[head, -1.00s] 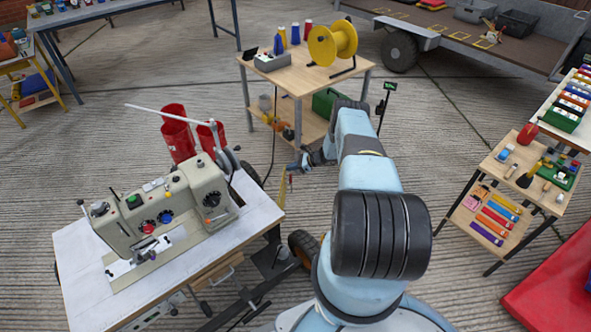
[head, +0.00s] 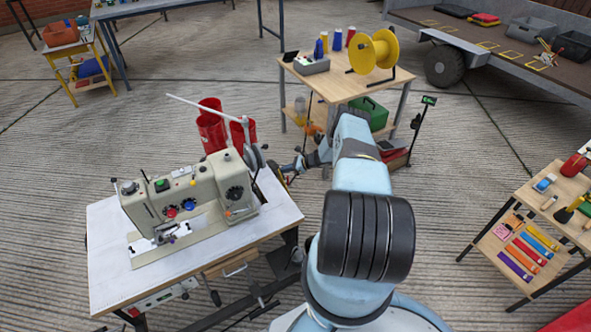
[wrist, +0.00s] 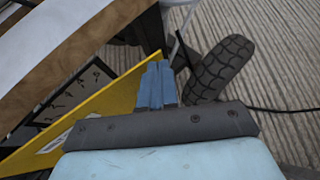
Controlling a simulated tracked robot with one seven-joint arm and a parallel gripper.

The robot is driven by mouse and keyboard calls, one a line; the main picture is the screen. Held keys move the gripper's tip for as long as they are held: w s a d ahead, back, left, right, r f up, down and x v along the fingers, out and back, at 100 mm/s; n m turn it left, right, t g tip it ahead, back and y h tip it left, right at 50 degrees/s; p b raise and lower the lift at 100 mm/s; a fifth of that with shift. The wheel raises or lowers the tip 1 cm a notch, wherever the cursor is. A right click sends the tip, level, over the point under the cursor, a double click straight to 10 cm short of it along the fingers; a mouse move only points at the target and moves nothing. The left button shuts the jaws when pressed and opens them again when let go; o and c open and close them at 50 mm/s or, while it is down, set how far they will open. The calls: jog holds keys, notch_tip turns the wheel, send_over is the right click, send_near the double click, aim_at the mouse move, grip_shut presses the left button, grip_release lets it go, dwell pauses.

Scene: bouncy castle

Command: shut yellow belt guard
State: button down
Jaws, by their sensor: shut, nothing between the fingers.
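The yellow belt guard (wrist: 90,112) is a flat yellow panel with a white label, slanting across the left of the wrist view beside the sewing table's edge. In the head view only a small bit of yellow (head: 291,179) shows by my gripper (head: 284,168). In the wrist view my gripper (wrist: 157,66) has its blue fingers shut together and empty. The fingertips overlap the guard's upper right end; I cannot tell whether they touch it. The sewing machine (head: 165,215) stands on its white-topped table (head: 115,275).
A black tyre (wrist: 220,68) is close right of my fingers, with a dark cable on the floor. Red bins (head: 211,130) stand behind the sewing table. A wooden table (head: 335,85) with a yellow reel (head: 373,50) is behind my arm. Concrete floor is open at left.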

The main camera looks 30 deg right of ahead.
jog(key=shift+w+a, duration=0.15)
jog(key=shift+a, duration=0.8)
jog(key=shift+w+a, duration=0.2)
jog(key=shift+a, duration=0.75)
jog(key=shift+w+a, duration=0.15)
jog(key=shift+a, duration=0.8)
